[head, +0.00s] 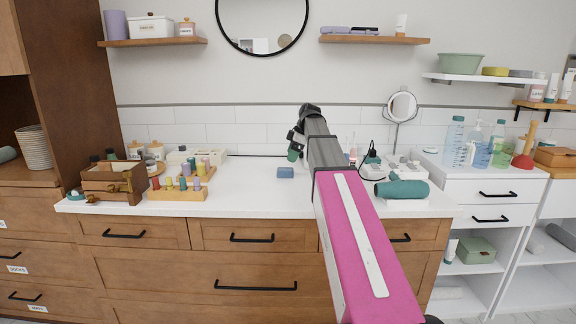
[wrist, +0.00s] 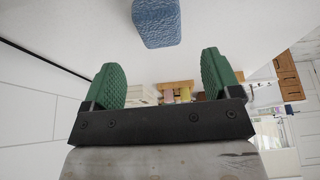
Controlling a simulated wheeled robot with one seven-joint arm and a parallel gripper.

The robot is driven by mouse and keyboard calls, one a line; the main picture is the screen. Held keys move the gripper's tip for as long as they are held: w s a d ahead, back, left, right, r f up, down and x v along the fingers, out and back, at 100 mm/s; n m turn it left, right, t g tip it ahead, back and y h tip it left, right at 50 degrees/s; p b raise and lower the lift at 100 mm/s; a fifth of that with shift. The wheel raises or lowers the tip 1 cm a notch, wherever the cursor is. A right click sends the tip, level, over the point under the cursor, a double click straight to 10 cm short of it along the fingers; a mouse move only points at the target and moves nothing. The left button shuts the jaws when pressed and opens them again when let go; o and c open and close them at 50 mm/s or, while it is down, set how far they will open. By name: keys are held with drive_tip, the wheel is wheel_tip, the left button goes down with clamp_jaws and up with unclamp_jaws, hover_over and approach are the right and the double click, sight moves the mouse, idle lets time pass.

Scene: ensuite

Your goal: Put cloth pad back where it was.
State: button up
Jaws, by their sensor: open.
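The cloth pad (head: 285,173) is a small blue block-like pad lying on the white countertop, near its middle. It also shows in the wrist view (wrist: 157,22) at the top, beyond the fingertips and apart from them. My gripper (head: 295,150) is above the counter, just to the right of and behind the pad in the head view. In the wrist view my gripper (wrist: 162,75) has its two green fingers spread wide with nothing between them. The arm hides part of the counter to the right.
A wooden rack with bottles (head: 178,193) and a wooden crate (head: 113,183) stand to the left on the counter (head: 245,190). A teal hair dryer (head: 402,188) lies to the right, near a round mirror (head: 402,106). The counter around the pad is clear.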

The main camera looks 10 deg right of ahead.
drive_tip(key=shift+v, duration=2.25)
